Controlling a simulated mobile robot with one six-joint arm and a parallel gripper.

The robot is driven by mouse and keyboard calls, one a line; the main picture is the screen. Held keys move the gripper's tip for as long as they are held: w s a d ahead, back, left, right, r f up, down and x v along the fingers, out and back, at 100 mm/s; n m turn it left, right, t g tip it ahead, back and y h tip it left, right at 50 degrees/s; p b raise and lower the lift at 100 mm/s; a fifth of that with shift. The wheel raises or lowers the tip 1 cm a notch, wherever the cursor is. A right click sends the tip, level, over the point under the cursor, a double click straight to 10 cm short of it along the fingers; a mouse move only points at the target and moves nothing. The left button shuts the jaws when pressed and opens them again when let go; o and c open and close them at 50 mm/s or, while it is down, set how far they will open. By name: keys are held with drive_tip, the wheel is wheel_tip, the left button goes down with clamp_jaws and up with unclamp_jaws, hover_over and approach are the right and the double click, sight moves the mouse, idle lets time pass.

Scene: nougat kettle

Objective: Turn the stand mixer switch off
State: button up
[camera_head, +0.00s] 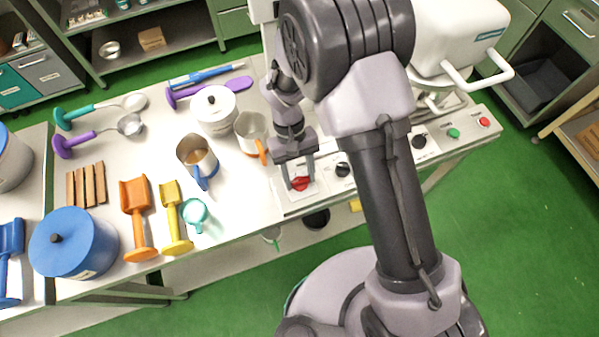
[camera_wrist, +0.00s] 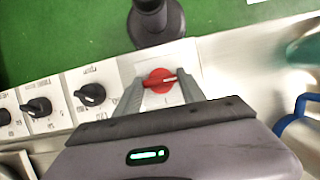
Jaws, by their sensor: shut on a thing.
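The red rotary switch (camera_head: 300,184) sits on a white panel at the front edge of the counter unit; it also shows in the wrist view (camera_wrist: 157,82). A pale mark on it points to the right in the wrist view. My gripper (camera_head: 300,178) reaches down over it, with one finger on each side, shut on the switch. In the wrist view the fingers of my gripper (camera_wrist: 159,88) flank the red knob. The white mixer (camera_head: 455,45) stands at the back right, partly hidden by my arm.
Black knobs (camera_head: 343,169) (camera_wrist: 90,95) line the same panel, close beside the red switch. A green button (camera_head: 453,133) and a red button (camera_head: 484,122) are farther right. A steel jug with an orange handle (camera_head: 250,130) stands left of my gripper. Scoops and pots fill the table's left.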

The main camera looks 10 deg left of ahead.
idle(0.4)
drive_tip(key=o, duration=1.4)
drive_tip(key=shift+c, duration=0.2)
drive_tip(key=p+v, duration=0.4)
drive_tip(key=v, duration=1.3)
drive_tip(key=shift+a+r, duration=0.15)
drive_tip(key=shift+a, duration=0.05)
drive_tip(key=shift+w, duration=0.1)
